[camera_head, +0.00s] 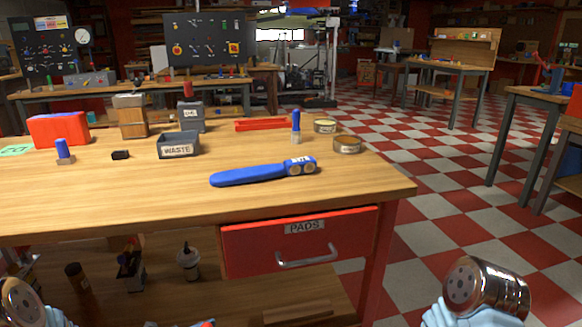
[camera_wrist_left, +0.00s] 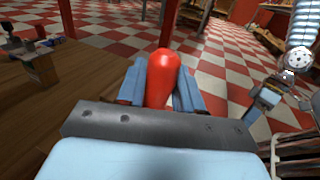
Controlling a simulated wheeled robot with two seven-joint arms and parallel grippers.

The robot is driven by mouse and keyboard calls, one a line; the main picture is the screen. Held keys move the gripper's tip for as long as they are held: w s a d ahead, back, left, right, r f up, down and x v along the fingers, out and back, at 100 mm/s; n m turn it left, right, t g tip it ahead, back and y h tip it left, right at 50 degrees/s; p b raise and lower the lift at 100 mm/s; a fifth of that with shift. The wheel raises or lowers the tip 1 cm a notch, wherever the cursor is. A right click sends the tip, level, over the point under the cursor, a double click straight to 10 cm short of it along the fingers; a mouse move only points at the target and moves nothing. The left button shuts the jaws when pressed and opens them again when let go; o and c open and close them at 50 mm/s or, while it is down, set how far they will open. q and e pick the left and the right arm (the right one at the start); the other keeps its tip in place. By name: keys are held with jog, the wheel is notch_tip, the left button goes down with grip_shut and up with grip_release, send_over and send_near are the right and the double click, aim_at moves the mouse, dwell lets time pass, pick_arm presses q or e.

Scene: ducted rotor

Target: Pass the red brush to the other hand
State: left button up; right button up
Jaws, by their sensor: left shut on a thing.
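The red brush (camera_wrist_left: 161,75) shows in the left wrist view as a rounded red end. My left gripper (camera_wrist_left: 160,88) is shut on it, with a blue finger on each side. The brush's other end is hidden behind the gripper body. In the head view only a small bit of red and blue shows at the bottom edge, too little to identify. My right arm is at the lower right of the head view. In the left wrist view what looks like my right gripper (camera_wrist_left: 264,100) is at the right, apart from the brush; its jaws are unclear.
The wooden workbench (camera_head: 110,200) holds a blue tool (camera_head: 245,175), a WASTE bin (camera_head: 178,145), a red case (camera_head: 58,129), a blue-capped item (camera_head: 296,125) and round tins (camera_head: 347,145). Its red PADS drawer (camera_head: 300,242) is shut. The checkered floor to the right is open.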

pick_arm(q)
jog(key=shift+r, duration=0.2)
jog(key=shift+d+r+m, duration=0.15)
jog(key=shift+d+m, duration=0.15)
jog(key=shift+d, duration=0.05)
jog(key=d+r+m+g+h, duration=0.2)
jog(key=d+r+m+g, duration=0.15)
jog(key=d+g, duration=0.3)
jog(key=d+r+m+g+h, duration=0.1)
jog(key=d+r+m+g, duration=0.3)
jog(key=d, duration=0.3)
jog(key=a+r+n+t, duration=0.1)
jog(key=s+a+r+n+t, duration=0.1)
jog(key=r, duration=0.1)
jog(key=s+a+r+n+t, duration=0.1)
jog(key=t, duration=0.1)
jog(key=shift+r+n, duration=0.25)
